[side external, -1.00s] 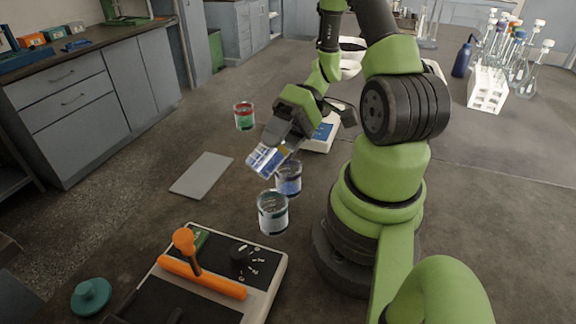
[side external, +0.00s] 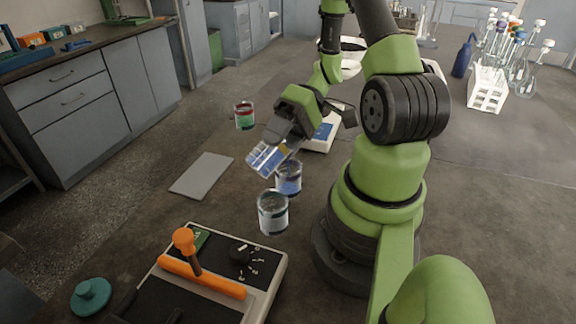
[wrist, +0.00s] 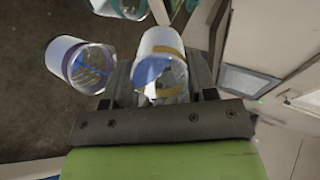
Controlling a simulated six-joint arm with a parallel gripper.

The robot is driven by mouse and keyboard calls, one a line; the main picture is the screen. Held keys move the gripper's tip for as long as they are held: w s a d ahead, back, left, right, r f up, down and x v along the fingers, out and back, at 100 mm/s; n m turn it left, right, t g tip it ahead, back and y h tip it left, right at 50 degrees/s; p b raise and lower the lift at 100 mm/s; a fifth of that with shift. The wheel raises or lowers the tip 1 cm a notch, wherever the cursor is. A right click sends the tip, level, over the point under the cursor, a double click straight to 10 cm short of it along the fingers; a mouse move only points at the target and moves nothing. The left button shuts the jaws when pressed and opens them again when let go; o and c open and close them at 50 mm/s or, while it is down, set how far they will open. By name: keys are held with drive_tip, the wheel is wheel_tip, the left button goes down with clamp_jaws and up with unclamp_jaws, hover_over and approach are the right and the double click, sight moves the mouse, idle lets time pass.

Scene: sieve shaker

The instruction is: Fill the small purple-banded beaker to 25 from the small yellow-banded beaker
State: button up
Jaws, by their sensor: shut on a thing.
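My gripper (wrist: 160,95) is shut on the small yellow-banded beaker (wrist: 162,42), a clear glass with blue contents. In the side view this beaker (side external: 265,158) is strongly tilted, with its mouth end toward the lower left. It is held above and beside the small purple-banded beaker (side external: 288,180), which stands upright on the bench with blue showing in it. The purple-banded beaker also shows at the left of the wrist view (wrist: 72,62). I cannot read its level or make out a falling stream.
A teal-banded beaker (side external: 272,214) stands just in front of the purple-banded one. A red-and-green beaker (side external: 244,116) stands farther back. A grey plate (side external: 202,175) lies left, the orange-handled shaker (side external: 215,270) in front, and a white scale (side external: 325,132) behind my gripper.

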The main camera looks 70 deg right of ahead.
sight(258, 154)
drive_tip(key=shift+y, duration=0.3)
idle(1.1)
drive_tip(key=shift+a+h, duration=0.15)
drive_tip(key=shift+h, duration=0.45)
drive_tip(key=shift+w+a+r+g+h, duration=0.1)
drive_tip(key=shift+r+g+h, duration=0.5)
drive_tip(key=shift+h, duration=0.3)
drive_tip(key=shift+w+a+f+g+h, duration=0.1)
drive_tip(key=shift+w+a+g+h, duration=0.15)
drive_tip(key=shift+a+g+h, duration=0.4)
drive_tip(key=shift+w+a+r+h, duration=0.35)
drive_tip(key=shift+r+h, duration=0.05)
drive_tip(key=shift+h, duration=0.45)
drive_tip(key=shift+w+a+f+g+h, duration=0.15)
drive_tip(key=shift+w+a+g+h, duration=0.25)
drive_tip(key=shift+a+g+h, duration=0.25)
drive_tip(key=shift+w+a+r+m+g+h, duration=0.15)
drive_tip(key=shift+w+a+r+h, duration=0.1)
drive_tip(key=shift+a+h, duration=0.25)
drive_tip(key=shift+w+a+r+m+g+h, duration=0.15)
drive_tip(key=shift+w+a+r+h, duration=0.1)
drive_tip(key=shift+a+h, duration=0.2)
drive_tip(key=shift+w+a+f+g+h, duration=0.2)
drive_tip(key=shift+w+a+g+h, duration=0.2)
drive_tip(key=shift+a+g+h, duration=0.35)
